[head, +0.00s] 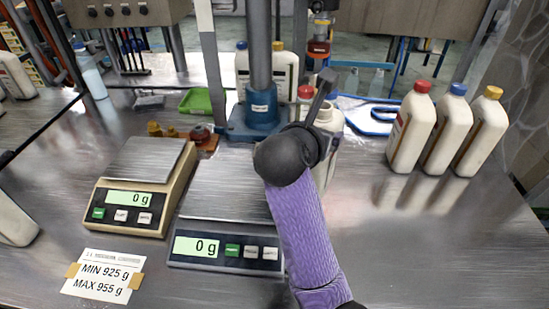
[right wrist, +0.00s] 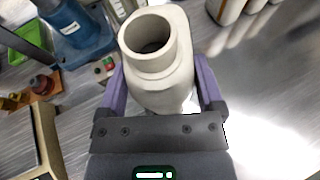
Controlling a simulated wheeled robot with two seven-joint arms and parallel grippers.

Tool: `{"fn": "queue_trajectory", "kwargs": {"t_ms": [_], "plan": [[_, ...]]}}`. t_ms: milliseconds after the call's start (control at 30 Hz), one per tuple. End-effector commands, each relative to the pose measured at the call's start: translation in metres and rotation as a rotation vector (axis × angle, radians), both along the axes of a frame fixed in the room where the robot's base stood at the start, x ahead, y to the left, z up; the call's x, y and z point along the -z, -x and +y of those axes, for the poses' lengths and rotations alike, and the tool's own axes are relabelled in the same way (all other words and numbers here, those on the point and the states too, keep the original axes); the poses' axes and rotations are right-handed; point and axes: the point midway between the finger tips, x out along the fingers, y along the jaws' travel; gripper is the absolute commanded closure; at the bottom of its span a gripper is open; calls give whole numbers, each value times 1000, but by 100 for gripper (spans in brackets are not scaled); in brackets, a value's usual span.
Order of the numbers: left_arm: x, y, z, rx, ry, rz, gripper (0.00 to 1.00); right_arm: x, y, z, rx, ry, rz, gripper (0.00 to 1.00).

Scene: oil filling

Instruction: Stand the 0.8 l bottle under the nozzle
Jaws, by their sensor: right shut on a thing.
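My right gripper (right wrist: 160,98) is shut around an open white bottle (right wrist: 165,78), with a finger on each side below its neck. In the head view the bottle (head: 329,120) is mostly behind my purple right arm, right of the dark scale (head: 225,250). That scale reads 0 g. The bottle's base is hidden, so I cannot tell whether it touches the table. A blue-based stand (head: 262,120) with a grey column is behind the dark scale. I cannot make out the nozzle for certain. My left gripper is not in view.
A beige scale (head: 140,185) stands left of the dark one, also at 0 g. A paper label (head: 103,273) lies in front. Three capped white bottles (head: 411,128) stand at right. A green tray (head: 196,101) lies behind. The right front table is clear.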

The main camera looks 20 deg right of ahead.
Motion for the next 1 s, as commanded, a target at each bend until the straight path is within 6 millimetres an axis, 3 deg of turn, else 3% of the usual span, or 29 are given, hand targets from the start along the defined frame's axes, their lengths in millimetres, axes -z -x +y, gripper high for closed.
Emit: {"fn": "queue_trajectory", "kwargs": {"t_ms": [33, 300, 733, 767, 800, 1000], "plan": [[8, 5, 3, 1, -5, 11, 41, 17, 0, 0, 0, 2, 5, 100], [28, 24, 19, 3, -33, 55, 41, 72, 0, 0, -1, 1, 4, 100], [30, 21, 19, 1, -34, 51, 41, 80, 0, 0, -1, -2, 0, 100], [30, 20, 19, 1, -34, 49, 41, 79, 0, 0, -1, -2, 0, 8], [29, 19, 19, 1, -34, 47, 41, 79, 0, 0, -1, -1, -1, 0], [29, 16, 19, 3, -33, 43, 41, 78, 0, 0, -1, -1, -1, 0]]}}
